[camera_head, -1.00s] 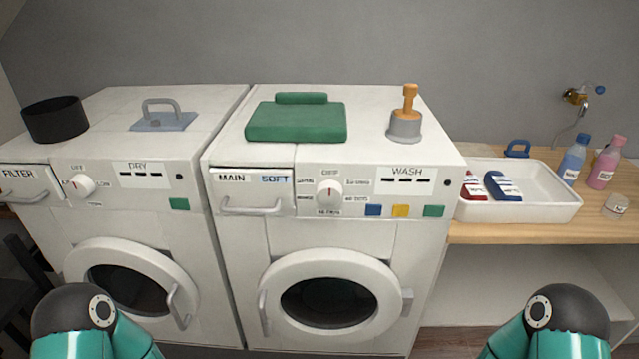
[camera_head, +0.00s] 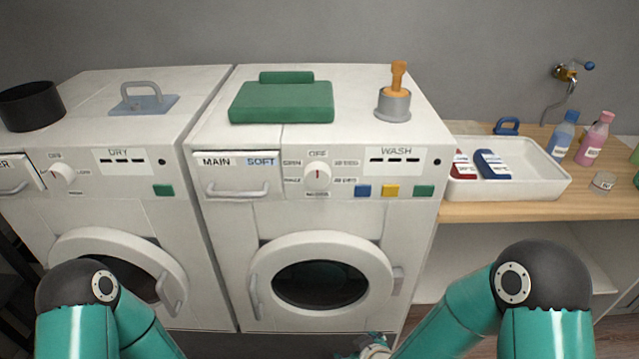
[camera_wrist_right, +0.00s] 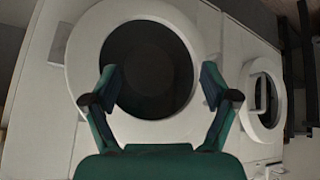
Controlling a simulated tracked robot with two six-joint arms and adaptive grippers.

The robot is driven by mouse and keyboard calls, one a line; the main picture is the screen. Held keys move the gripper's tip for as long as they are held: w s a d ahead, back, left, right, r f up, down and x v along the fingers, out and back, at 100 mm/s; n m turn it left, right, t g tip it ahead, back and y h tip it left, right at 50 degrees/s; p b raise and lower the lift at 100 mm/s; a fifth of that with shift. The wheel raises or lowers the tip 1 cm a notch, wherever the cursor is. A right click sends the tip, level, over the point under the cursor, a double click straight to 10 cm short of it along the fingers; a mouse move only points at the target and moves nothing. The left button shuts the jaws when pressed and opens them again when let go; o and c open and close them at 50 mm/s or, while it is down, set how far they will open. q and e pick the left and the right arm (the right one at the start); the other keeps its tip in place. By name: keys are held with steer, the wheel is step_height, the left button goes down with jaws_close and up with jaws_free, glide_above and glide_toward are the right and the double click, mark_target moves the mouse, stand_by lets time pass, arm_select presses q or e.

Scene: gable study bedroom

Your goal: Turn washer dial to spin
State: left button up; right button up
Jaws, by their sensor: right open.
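The washer (camera_head: 225,225) is the right one of two white machines. Its round white dial (camera_head: 317,176) sits on the front panel, with a red mark pointing up toward OFF. Small labels ring the dial; most are too blurred to read. The washer's round door (camera_head: 385,262) is closed below, and it also fills the middle of the right wrist view (camera_wrist_right: 190,25). My right gripper (camera_wrist_right: 160,80) is open and empty in front of that door, well below the dial. In the head view only a bit of it shows at the bottom edge. My left gripper is out of view.
A drawer handle (camera_head: 237,191) is left of the dial; blue (camera_head: 363,191), yellow (camera_head: 391,191) and green (camera_head: 423,191) buttons are right of it. The dryer (camera_head: 130,215) stands left. A white tray (camera_head: 545,187) and bottles are on the wooden counter (camera_head: 490,212).

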steer(key=w+a+r+n+t, duration=0.2)
steer(key=w+r+n, duration=0.1)
steer(key=r, duration=0.3)
steer(key=w+a+r+n+t, duration=0.3)
steer(key=r, duration=0.3)
steer(key=n+t+h, duration=0.2)
steer(key=n+t, duration=0.4)
glide_toward(317, 181)
steer(key=w+p, duration=0.3)
steer(key=w, duration=0.7)
steer(key=shift+r+p, duration=0.2)
steer(key=shift+p, duration=0.2)
